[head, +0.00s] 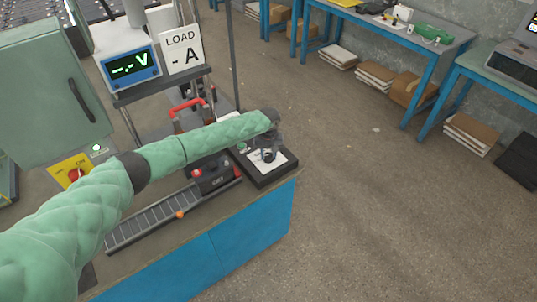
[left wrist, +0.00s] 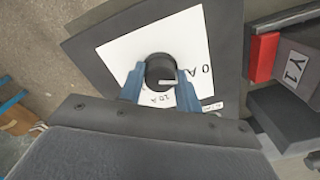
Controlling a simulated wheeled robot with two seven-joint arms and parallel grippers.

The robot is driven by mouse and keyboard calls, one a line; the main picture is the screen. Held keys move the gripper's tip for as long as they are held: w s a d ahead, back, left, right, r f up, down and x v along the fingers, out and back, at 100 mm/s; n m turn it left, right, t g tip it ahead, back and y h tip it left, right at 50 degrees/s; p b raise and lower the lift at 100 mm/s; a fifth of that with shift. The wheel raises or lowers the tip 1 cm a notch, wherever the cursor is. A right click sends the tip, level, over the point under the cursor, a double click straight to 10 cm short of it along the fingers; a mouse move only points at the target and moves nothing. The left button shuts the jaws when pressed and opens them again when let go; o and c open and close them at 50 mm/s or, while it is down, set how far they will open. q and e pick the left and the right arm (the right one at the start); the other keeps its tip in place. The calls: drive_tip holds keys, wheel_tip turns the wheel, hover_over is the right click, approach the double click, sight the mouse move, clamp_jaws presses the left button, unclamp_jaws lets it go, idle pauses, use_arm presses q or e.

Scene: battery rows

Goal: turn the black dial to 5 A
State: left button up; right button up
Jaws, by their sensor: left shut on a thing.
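The black dial (left wrist: 161,72) sits on a white scale plate (left wrist: 112,52) with the marks "0 A" and "20 A" in the left wrist view. A pale pointer line on the dial points to the right, between those two marks. My left gripper (left wrist: 160,80) is shut on the dial, one blue finger on each side. In the head view the left gripper (head: 268,150) is over the dial's dark box (head: 262,178), and the dial is mostly hidden by it. No mark reading 5 A is legible. My right gripper is not in view.
A blue "-.- V" display (head: 131,66) and a "LOAD - A" sign (head: 182,50) stand behind my arm. A dark block with a red part (head: 213,174) is left of the dial box. A grey roller track (head: 160,213) lies in front.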

use_arm(q)
drive_tip(key=shift+m, duration=0.3)
drive_tip(key=shift+m+b, duration=0.4)
drive_tip(key=shift+m, duration=0.8)
drive_tip(key=m, duration=0.3)
drive_tip(key=shift+m+b, duration=0.4)
drive_tip(key=shift+m, duration=1)
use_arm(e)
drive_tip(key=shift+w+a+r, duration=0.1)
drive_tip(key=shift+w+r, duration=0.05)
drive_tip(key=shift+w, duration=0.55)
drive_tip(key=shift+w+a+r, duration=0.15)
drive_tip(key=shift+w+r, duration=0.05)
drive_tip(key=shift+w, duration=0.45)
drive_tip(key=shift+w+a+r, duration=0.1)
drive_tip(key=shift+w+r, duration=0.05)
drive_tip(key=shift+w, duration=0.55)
use_arm(q)
drive_tip(key=shift+r, duration=0.1)
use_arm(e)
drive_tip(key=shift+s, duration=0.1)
use_arm(q)
drive_tip(key=o, duration=1)
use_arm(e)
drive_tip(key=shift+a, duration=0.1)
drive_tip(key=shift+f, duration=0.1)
